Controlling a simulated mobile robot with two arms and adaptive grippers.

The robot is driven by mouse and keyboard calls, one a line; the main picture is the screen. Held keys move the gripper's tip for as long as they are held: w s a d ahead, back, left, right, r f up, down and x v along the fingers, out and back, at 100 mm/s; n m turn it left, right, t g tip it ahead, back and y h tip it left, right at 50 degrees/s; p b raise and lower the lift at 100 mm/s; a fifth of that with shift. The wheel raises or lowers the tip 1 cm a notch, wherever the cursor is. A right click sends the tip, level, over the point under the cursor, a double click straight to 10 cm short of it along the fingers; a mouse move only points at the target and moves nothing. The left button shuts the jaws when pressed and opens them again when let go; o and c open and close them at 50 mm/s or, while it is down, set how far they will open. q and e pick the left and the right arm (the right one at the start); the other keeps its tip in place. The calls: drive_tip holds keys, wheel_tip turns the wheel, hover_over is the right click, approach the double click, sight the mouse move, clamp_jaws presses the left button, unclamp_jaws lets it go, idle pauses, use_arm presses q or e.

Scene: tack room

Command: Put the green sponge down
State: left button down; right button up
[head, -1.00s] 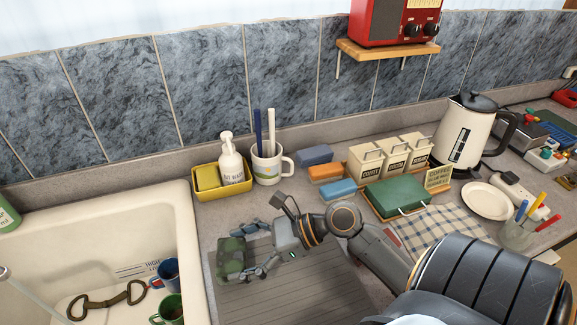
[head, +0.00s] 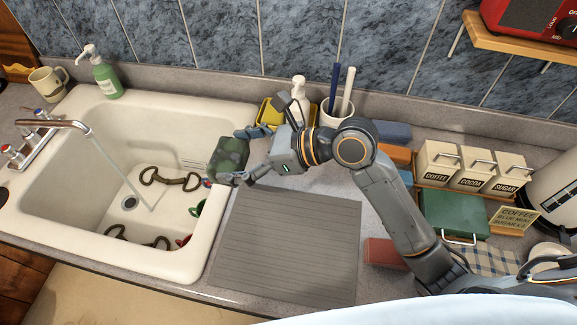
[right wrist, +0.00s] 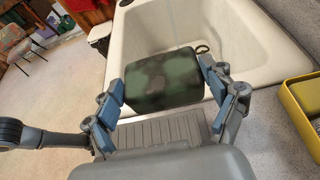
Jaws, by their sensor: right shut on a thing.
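The green sponge (head: 230,157) is a mottled dark-green block. My right gripper (head: 236,156) is shut on it, with blue-grey fingers on two opposite sides. In the head view it appears over the right rim of the white sink (head: 165,104), near the top left corner of the grey ribbed mat (head: 290,245). In the right wrist view the sponge (right wrist: 162,77) sits between the fingers (right wrist: 163,84), with the sink behind it and the ribbed mat below. Its height above the counter is hard to tell. My left gripper is not in view.
The ribbed mat is bare. The sink holds brown metal pieces (head: 170,180) and mugs under a running tap (head: 50,125). Canisters (head: 437,160) stand at right.

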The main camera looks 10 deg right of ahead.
drive_tip(key=w+d+f, duration=0.1)
drive_tip(key=d+f, duration=0.2)
drive_tip(key=d, duration=0.1)
drive_tip(key=w+d+f, duration=0.2)
drive_tip(key=d+f, duration=0.1)
drive_tip(key=w+d+f+p, duration=0.1)
drive_tip(key=d+f, duration=0.2)
drive_tip(key=d, duration=0.1)
drive_tip(key=shift+w+d, duration=0.35)
drive_tip(key=shift+w, duration=0.05)
drive_tip(key=f+p, duration=0.1)
drive_tip(key=f, duration=0.2)
drive_tip(key=shift+d, duration=0.2)
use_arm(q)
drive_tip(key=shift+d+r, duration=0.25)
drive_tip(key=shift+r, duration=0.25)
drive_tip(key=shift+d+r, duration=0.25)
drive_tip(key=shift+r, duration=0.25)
use_arm(e)
drive_tip(key=shift+f, duration=0.25)
